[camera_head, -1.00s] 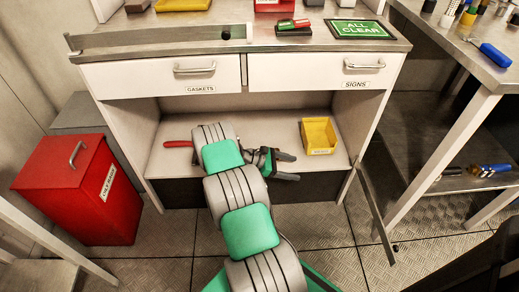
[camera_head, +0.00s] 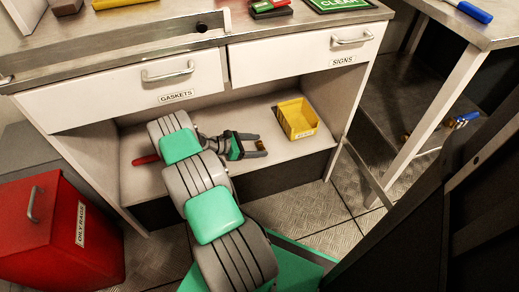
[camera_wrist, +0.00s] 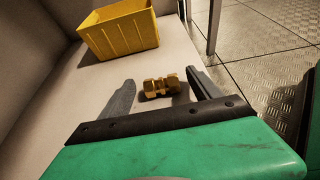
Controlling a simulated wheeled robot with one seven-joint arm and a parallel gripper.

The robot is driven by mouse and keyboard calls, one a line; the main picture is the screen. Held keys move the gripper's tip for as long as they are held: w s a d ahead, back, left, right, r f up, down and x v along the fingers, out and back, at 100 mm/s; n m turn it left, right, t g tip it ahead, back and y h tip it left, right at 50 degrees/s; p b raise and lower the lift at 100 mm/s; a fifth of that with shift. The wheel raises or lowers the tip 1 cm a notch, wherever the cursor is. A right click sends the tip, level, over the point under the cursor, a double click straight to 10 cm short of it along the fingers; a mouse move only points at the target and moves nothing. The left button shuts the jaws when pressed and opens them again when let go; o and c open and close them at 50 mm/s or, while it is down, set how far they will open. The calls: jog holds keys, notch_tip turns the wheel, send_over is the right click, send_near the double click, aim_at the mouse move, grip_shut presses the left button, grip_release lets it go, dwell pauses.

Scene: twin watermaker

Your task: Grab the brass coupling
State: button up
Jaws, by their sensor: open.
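The brass coupling (camera_wrist: 161,86) lies on the pale lower shelf in the wrist view. It is a short hex-shaped fitting lying crosswise between my gripper's two fingers, with gaps at both sides. My gripper (camera_wrist: 158,82) is open and empty, its dark fingers on either side of the coupling. I cannot tell how high the fingers are above the shelf. In the head view my gripper (camera_head: 260,145) reaches into the open cabinet bay, fingers pointing right; the coupling is barely discernible there.
A yellow bin (camera_head: 297,118) stands on the shelf (camera_head: 290,152) just beyond my fingertips; it also shows in the wrist view (camera_wrist: 120,32). A red object (camera_head: 146,160) lies left of my arm. The GASKETS drawer (camera_head: 150,85) overhangs the bay. A red OILY RAGS bin (camera_head: 55,240) stands left.

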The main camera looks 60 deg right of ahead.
jog(key=shift+x, duration=0.85)
jog(key=shift+c, duration=0.4)
jog(key=c, duration=1.3)
jog(key=shift+c, duration=0.5)
jog(key=shift+r, duration=0.15)
